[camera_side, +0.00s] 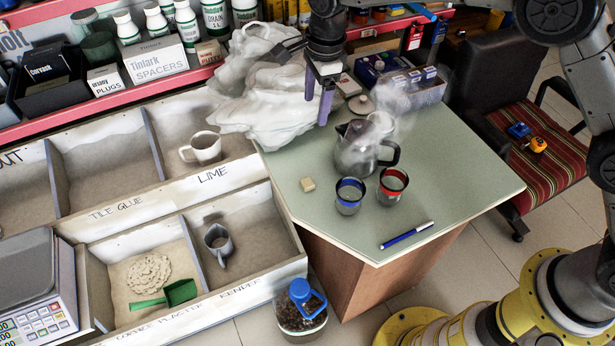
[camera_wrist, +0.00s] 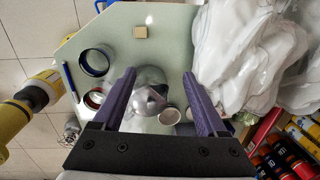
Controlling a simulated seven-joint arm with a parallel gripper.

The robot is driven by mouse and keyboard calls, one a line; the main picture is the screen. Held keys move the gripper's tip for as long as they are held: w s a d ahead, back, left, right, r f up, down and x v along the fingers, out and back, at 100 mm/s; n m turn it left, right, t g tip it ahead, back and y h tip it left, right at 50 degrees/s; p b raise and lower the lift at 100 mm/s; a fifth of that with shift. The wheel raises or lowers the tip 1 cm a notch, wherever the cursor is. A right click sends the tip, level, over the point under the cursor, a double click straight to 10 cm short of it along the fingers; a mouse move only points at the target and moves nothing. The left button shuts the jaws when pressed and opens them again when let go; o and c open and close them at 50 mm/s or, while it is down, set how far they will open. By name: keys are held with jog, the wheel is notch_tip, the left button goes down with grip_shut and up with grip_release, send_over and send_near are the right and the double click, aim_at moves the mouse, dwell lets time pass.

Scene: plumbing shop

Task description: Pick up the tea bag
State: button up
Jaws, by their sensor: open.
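A small beige square (camera_side: 307,184), which looks like the tea bag, lies flat on the green tabletop (camera_side: 455,170) near its left edge. It also shows near the top of the wrist view (camera_wrist: 140,32), clear of other things. My gripper (camera_side: 317,103) is open and empty, with its purple fingers pointing down. It hangs above the back of the table, beside the white plastic bags and apart from the beige square. In the wrist view, the fingertips (camera_wrist: 159,73) stand apart, with the metal teapot (camera_wrist: 148,95) below between them.
A steaming metal teapot (camera_side: 360,152) stands mid-table, with a blue-rimmed cup (camera_side: 349,197) and a red-rimmed cup (camera_side: 392,186) in front. A pen (camera_side: 407,235) lies near the front edge. White plastic bags (camera_side: 262,95) bulge at the back left. Boxes (camera_side: 410,82) stand behind.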

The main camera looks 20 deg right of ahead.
jog(key=s+a+f+g, duration=0.1)
jog(key=s+a+f, duration=0.15)
jog(key=f, duration=0.55)
send_over(307, 182)
jog(key=shift+n+h, duration=0.3)
jog(key=shift+n, duration=0.1)
jog(key=f, duration=0.7)
jog(key=shift+w+d, duration=0.15)
jog(key=shift+w, duration=0.05)
jog(key=shift+s+f, duration=0.15)
jog(key=shift+f, duration=1.25)
jog(key=shift+s+f, duration=0.1)
jog(key=shift+f, duration=1.25)
grip_shut()
